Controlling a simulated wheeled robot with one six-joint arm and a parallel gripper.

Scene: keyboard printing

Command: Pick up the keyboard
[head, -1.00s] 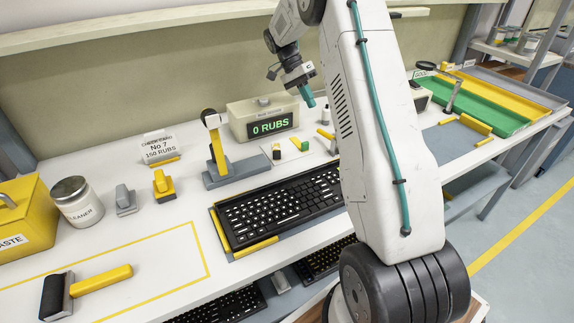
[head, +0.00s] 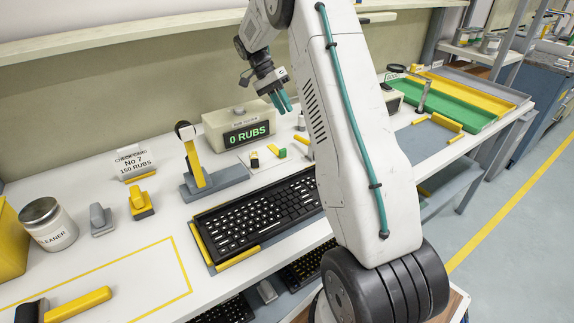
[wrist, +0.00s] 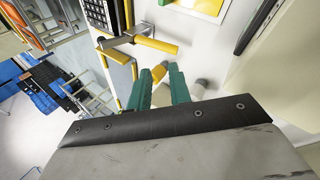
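A black keyboard (head: 258,213) with white-lit keys lies on the white bench in a grey and yellow holder (head: 236,258). Its right end is partly hidden behind my arm. My gripper (head: 281,101) hangs in the air above the back of the bench, near the rub tester, well apart from the keyboard. Its two green fingers have a gap between them and hold nothing. In the wrist view my gripper (wrist: 160,82) also looks open, with a yellow piece beyond the fingers. A dark keyed edge (wrist: 100,14) shows at the top there; I cannot tell which keyboard it is.
The rub tester (head: 238,130) reads 0 RUBS. A grey and yellow stand (head: 196,165) is left of it. More keyboards (head: 309,266) lie on a lower shelf. Green and yellow trays (head: 450,98) are at right.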

